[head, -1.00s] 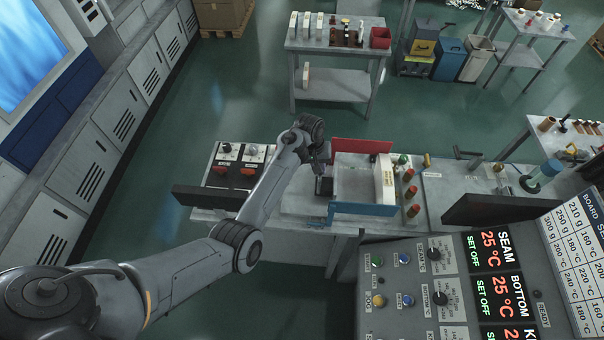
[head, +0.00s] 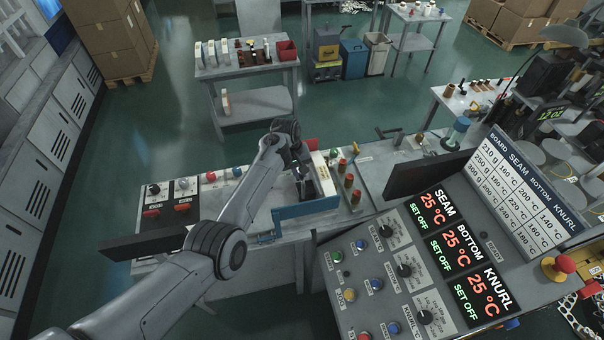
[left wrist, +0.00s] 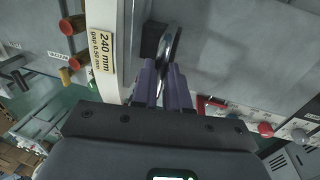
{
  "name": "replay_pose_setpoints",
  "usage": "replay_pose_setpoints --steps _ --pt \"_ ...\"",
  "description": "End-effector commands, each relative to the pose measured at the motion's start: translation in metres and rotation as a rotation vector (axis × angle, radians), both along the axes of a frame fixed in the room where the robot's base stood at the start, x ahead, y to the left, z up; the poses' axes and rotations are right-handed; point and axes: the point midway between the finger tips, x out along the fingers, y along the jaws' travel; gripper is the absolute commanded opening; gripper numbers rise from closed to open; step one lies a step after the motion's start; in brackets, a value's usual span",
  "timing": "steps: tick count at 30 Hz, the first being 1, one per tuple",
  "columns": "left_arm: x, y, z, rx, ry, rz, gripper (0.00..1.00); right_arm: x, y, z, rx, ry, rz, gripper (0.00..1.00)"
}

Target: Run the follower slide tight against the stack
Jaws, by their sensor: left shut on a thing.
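A dark block (left wrist: 152,38), apparently part of the follower slide, sits beside the handle. The cream plate (left wrist: 103,20) carries a 240 mm label. The block looks very near the pale upright face; contact cannot be told. The stack cannot be clearly separated from the plate. My right gripper is not in view.
Red and green knobs (head: 349,181) stand right of the cream plate. A dark panel (head: 428,174) and the heating control console (head: 420,265) lie to the right. A dark panel (head: 145,243) stands at left. The machine top left of my gripper holds several switches.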

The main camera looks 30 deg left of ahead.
Motion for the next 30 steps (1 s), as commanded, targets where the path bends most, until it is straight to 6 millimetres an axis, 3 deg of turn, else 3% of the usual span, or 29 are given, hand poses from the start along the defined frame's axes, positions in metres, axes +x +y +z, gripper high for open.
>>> replay_pose_setpoints --steps 10,11,15,25,30 --pt "0.000 0.000 0.000 0.000 -0.001 0.001 0.00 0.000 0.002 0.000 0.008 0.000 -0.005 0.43" --pt "0.000 0.000 0.000 0.000 -0.001 0.001 0.17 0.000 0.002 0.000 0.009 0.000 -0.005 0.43" --pt "0.000 0.000 0.000 0.000 -0.001 0.001 0.39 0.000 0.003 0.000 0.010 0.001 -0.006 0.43" --pt "0.000 0.000 0.001 0.000 -0.001 0.002 0.40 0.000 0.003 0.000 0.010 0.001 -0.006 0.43" --pt "0.000 0.002 0.013 0.000 -0.003 0.003 0.40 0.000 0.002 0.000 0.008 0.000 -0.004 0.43"
